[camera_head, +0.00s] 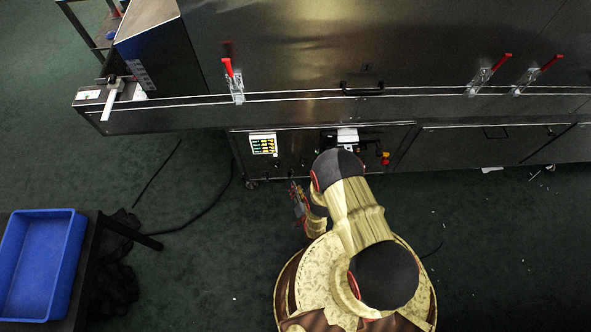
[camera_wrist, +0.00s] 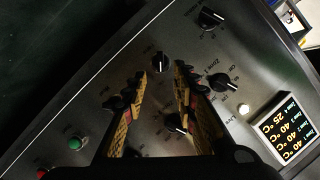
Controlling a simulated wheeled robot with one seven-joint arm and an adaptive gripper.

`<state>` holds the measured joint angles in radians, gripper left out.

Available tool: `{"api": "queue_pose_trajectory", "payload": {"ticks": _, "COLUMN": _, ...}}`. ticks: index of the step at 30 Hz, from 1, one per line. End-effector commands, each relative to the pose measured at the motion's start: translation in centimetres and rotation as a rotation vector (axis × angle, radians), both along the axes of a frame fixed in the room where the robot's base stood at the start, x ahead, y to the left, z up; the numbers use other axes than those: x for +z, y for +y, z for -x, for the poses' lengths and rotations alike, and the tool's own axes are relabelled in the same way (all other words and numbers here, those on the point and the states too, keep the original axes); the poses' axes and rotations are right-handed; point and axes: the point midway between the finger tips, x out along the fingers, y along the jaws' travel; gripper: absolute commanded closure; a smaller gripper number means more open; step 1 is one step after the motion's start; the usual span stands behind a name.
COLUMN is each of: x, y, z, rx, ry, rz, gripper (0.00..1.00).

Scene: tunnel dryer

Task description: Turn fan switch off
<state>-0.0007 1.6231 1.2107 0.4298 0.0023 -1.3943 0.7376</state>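The dryer's control panel (camera_wrist: 85,110) fills much of the wrist view and appears tilted. Several black rotary knobs sit on it. One knob (camera_wrist: 158,62) lies just beyond my fingertips, roughly between them; its label is too small to read, so I cannot tell for certain that it is the fan switch. Another knob (camera_wrist: 178,122) shows between the fingers, partly hidden. My gripper (camera_wrist: 160,72) is open and empty, with its two fingers apart and pointing at the panel. In the head view my gripper (camera_head: 299,203) is low, in front of the dryer's lower cabinet.
More knobs (camera_wrist: 210,18) and (camera_wrist: 220,82) lie to the right, near a lit temperature display (camera_wrist: 287,128). A green button (camera_wrist: 75,143) is at lower left. In the head view, red-handled clamps (camera_head: 233,80) line the dryer; a blue bin (camera_head: 40,265) stands left.

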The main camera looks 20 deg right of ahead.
Motion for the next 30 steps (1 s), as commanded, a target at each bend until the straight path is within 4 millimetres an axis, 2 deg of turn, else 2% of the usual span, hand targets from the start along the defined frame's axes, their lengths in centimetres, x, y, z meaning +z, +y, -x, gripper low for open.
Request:
{"api": "queue_pose_trajectory", "payload": {"ticks": 15, "x": -2.1, "y": 0.0, "z": -6.4, "rx": 0.0, "ry": -0.001, "rz": 0.0, "gripper": 0.72}}
{"api": "queue_pose_trajectory", "payload": {"ticks": 21, "x": -2.3, "y": 0.0, "z": -7.3, "rx": 0.0, "ry": -0.001, "rz": 0.0, "gripper": 0.72}}
{"api": "queue_pose_trajectory", "payload": {"ticks": 27, "x": -2.2, "y": 0.0, "z": -7.4, "rx": 0.0, "ry": -0.001, "rz": 0.0, "gripper": 0.72}}
{"api": "queue_pose_trajectory", "payload": {"ticks": 30, "x": -2.2, "y": 0.0, "z": -7.4, "rx": 0.0, "ry": -0.001, "rz": 0.0, "gripper": 0.77}}
